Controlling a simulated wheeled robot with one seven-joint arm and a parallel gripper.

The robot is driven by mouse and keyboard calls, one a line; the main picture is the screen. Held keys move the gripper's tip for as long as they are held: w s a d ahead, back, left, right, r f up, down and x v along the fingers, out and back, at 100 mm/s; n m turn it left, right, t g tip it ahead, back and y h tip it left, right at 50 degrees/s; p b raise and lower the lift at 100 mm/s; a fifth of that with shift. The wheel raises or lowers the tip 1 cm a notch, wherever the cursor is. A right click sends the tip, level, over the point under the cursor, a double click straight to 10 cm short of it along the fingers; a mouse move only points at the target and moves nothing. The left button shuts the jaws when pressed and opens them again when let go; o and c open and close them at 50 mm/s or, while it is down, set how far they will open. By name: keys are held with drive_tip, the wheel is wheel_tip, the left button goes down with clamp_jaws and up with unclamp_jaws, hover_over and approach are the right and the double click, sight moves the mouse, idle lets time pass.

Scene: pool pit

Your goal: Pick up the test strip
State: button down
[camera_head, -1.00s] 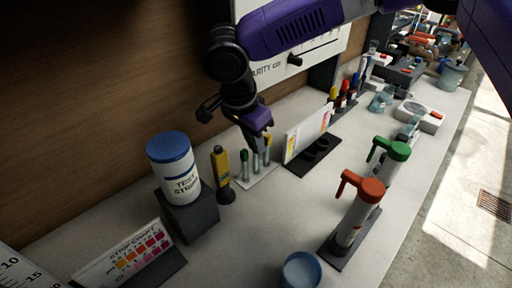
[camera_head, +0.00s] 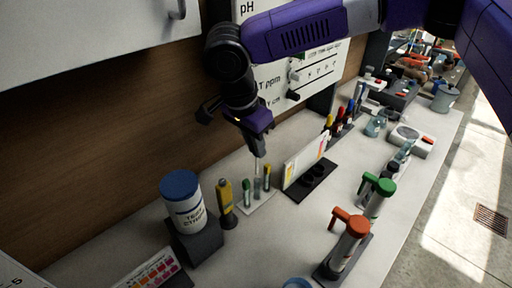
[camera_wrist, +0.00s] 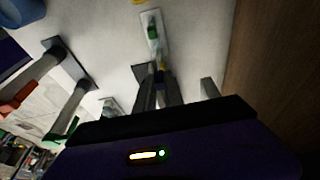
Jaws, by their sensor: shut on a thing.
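My gripper (camera_head: 257,152) is shut and points down above the small white rack (camera_head: 252,207). A thin pale piece hangs below its fingertips, and I take it to be the test strip. In the wrist view the shut fingers (camera_wrist: 158,92) have a small dark blue and yellowish bit (camera_wrist: 160,74) at their tips. It is too small and blurred to make out its pads. The rack holds a green-capped tube (camera_head: 247,192) and another tube (camera_head: 267,177). The white test strip bottle (camera_head: 187,212) with a blue lid stands on a dark block to the left.
A yellow pen-like meter (camera_head: 226,198) stands between the bottle and the rack. A colour chart (camera_head: 304,162) on a dark base is just right of the rack. Red-capped (camera_head: 348,240) and green-capped (camera_head: 376,198) bottles stand nearer the front. A wooden wall (camera_head: 100,130) is behind.

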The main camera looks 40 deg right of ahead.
wheel_tip(320, 180, up, 3)
drive_tip(key=shift+r+p, duration=0.1)
drive_tip(key=shift+p, duration=0.75)
drive_tip(key=s, duration=1.8)
drive_tip(key=shift+f+p, duration=0.2)
drive_tip(key=shift+p, duration=0.15)
drive_tip(key=shift+w+a, duration=0.1)
